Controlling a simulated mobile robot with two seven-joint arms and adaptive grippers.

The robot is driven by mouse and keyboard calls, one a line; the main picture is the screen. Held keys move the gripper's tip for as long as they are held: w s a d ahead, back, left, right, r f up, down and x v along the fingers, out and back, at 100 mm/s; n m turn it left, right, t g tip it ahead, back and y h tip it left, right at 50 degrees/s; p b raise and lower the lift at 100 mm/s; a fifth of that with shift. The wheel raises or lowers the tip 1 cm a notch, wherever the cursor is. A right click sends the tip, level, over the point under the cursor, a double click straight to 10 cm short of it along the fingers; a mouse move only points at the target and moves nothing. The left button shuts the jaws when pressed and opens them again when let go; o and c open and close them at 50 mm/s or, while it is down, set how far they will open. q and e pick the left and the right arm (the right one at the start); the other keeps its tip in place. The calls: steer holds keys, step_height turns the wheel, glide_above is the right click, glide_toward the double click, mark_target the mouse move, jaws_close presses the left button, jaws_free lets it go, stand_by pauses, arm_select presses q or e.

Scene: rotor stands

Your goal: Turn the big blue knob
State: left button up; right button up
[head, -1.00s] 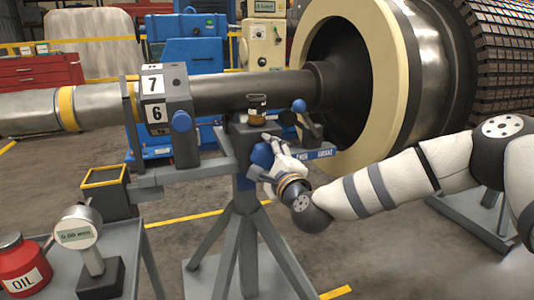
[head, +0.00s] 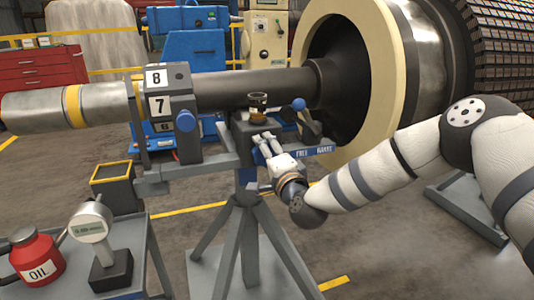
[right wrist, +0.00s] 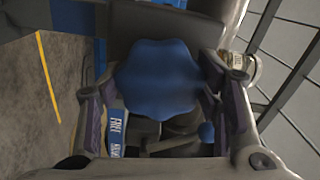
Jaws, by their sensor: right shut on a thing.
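The big blue knob (right wrist: 157,78) has a lobed rim and fills the middle of the right wrist view, between the fingers of my right gripper (right wrist: 160,98). The gripper is shut on it, one finger at each side. In the head view my right gripper (head: 264,146) is at the front of the grey stand head, and hides most of the knob. My left gripper is not in view.
A brass-topped cup (head: 257,107) stands on the stand head, above my gripper. A small blue ball knob (head: 298,104) and a blue lever plate (head: 318,150) are just right. The large rotor (head: 420,70) lies behind my right arm. A dial gauge (head: 90,228) and red oil can (head: 37,257) stand lower left.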

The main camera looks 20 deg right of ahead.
stand_by(0.4)
steer(key=o, duration=1.2)
steer(key=shift+c, duration=0.2)
steer(key=s, duration=1.2)
steer(key=shift+d, duration=0.25)
